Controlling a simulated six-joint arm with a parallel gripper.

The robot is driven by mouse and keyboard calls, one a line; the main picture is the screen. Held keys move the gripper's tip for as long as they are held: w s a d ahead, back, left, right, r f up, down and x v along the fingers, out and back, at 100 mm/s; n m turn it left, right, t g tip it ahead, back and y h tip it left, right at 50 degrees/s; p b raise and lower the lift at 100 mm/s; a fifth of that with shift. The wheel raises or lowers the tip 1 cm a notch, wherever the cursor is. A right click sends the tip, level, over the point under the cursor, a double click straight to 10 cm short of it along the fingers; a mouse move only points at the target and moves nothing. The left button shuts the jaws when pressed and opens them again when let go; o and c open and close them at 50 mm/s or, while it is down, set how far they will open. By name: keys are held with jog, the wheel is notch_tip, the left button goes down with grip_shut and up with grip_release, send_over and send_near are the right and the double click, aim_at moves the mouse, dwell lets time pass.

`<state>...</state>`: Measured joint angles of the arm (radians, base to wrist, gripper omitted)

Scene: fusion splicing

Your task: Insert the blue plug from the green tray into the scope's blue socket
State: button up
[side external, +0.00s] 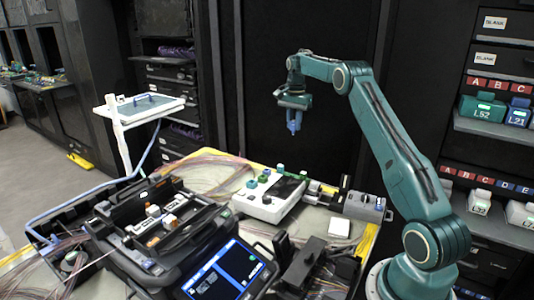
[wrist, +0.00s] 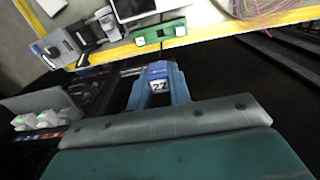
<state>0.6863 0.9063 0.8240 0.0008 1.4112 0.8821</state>
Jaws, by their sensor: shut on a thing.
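My gripper (wrist: 159,88) is shut on a blue plug (wrist: 159,77) with a white label reading 22, seen between its blue fingers in the wrist view. In the side view my gripper (side external: 294,127) points down, high above the back of the table; the plug is hard to tell from the fingers there. The white scope (side external: 268,198) stands on the table below and left, with small green and blue blocks on top. Part of its dark screen (wrist: 135,8) shows in the wrist view. I cannot tell which block is the blue socket. A green tray (wrist: 160,33) lies beside the scope.
A black fusion splicer (side external: 170,235) with a lit screen fills the front of the table. A grey device (side external: 364,206) and a white block (side external: 340,228) stand right of the scope. Loose fibres (side external: 205,172) lie behind. Labelled shelves (side external: 500,120) stand at right.

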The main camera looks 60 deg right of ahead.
jog(key=w+a+f, duration=0.5)
jog(key=w+a, duration=0.1)
jog(key=a, duration=0.2)
jog(key=shift+f, duration=0.35)
jog(key=shift+w+f, duration=0.1)
jog(key=shift+f, duration=0.05)
jog(key=shift+f, duration=2.5)
jog(key=shift+f, duration=1.9)
dwell(1.1)
jog(key=o, duration=0.9)
jog(key=shift+o, duration=0.2)
jog(key=shift+r, duration=0.2)
